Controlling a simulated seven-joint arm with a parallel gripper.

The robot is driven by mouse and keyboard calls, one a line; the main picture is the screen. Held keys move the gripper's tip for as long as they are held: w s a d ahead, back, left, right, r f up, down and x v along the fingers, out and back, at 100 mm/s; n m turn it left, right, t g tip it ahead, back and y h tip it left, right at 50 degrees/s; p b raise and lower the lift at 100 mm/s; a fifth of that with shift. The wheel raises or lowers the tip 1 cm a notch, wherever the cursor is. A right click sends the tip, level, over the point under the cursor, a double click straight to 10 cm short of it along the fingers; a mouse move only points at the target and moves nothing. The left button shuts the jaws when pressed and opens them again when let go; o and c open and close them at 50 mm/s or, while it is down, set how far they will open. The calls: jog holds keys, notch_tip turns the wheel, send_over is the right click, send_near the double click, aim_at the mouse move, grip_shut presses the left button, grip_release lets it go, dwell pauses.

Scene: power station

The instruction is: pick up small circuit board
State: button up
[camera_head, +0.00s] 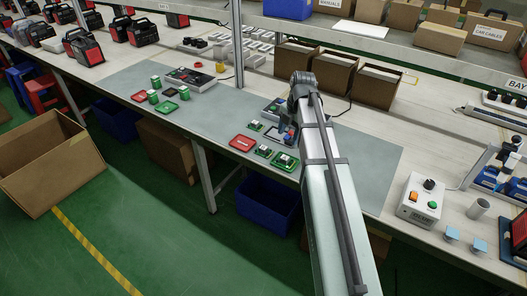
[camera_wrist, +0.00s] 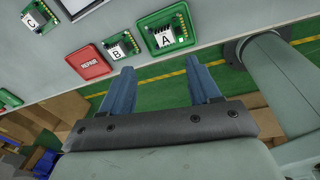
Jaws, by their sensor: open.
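Three green circuit boards carry white labels. Board A (camera_wrist: 166,40) lies at the top middle of the wrist view, board B (camera_wrist: 121,46) to its left, and board C (camera_wrist: 35,19) at the far left. In the head view, boards (camera_head: 283,161), (camera_head: 263,151) and (camera_head: 255,126) lie on the grey mat. A looks largest; B and C look smaller. In the wrist view, my gripper (camera_wrist: 160,78) is open and empty, its two blue fingers apart, with the table edge and green floor beyond the gap. The arm hides the fingers in the head view.
A red REPAIR tray (camera_wrist: 82,66) lies beside board B; it also shows in the head view (camera_head: 242,143). More green parts and trays (camera_head: 168,106) lie further left. A control box (camera_head: 421,198) stands right. The mat (camera_head: 225,110) has clear room at its middle.

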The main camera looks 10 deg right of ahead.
jog(key=w+a+m, duration=0.1)
jog(key=m, duration=0.3)
jog(key=m+t+y, duration=0.2)
jog(key=m, duration=0.9)
send_over(264, 148)
jog(key=s+d, duration=0.2)
jog(key=f, duration=0.6)
jog(key=shift+w+d+f, duration=0.1)
jog(key=shift+w+f, duration=0.1)
jog(key=shift+f, duration=0.2)
jog(key=shift+x, duration=2.6)
jog(key=shift+w, duration=0.1)
jog(key=shift+r, duration=0.1)
jog(key=c, duration=1.1)
grip_shut()
jog(key=shift+r, duration=0.1)
